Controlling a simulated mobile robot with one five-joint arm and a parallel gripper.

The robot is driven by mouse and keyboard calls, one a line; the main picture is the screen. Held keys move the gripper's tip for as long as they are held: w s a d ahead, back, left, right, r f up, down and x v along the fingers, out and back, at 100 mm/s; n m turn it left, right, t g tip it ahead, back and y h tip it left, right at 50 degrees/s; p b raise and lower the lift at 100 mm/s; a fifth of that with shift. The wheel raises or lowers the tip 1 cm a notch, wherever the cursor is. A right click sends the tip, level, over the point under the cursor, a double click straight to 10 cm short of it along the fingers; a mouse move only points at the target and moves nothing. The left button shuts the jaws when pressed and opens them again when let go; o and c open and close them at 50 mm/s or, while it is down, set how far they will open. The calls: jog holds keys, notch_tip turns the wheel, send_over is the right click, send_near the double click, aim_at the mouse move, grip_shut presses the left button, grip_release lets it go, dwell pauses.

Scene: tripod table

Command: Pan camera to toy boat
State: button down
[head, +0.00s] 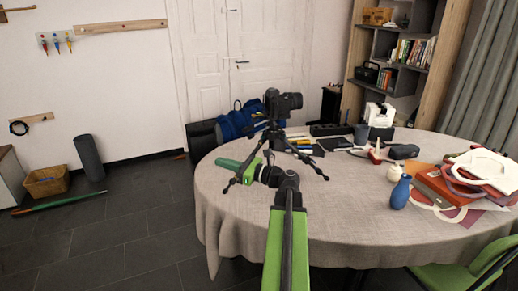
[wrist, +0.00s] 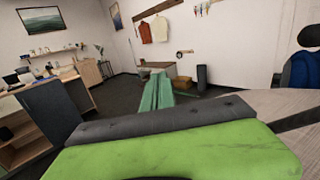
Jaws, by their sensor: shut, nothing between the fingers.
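A black camera (head: 283,102) sits on a small black tripod (head: 273,140) at the left part of the round table. Its lens faces right in the head view. A small red and white thing with an upright mast (head: 376,154), which looks like the toy boat, stands to the right of the tripod near the table's middle. My gripper (head: 224,162) is shut and empty, low beside the tripod legs on the left and pointing left. Its green fingers also show together in the wrist view (wrist: 157,92). The camera and boat are not seen in the wrist view.
The round table (head: 330,215) has a clear front. Several books and dark items lie behind the tripod. A green chair (head: 465,268) stands front right.

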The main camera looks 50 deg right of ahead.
jog(key=s+d+m+t+h+b, duration=0.2)
jog(key=s+d+m+h, duration=0.3)
jog(key=s+d, duration=1.15)
jog(key=w+a+r+h+p, duration=0.1)
jog(key=w+r+p, duration=0.1)
jog(key=w, duration=1.1)
jog(key=shift+r+n+p, duration=0.3)
jog(key=shift+r+p, duration=0.05)
jog(key=shift+r, duration=0.15)
jog(key=shift+w+r, duration=0.1)
jog(key=shift+w, duration=0.55)
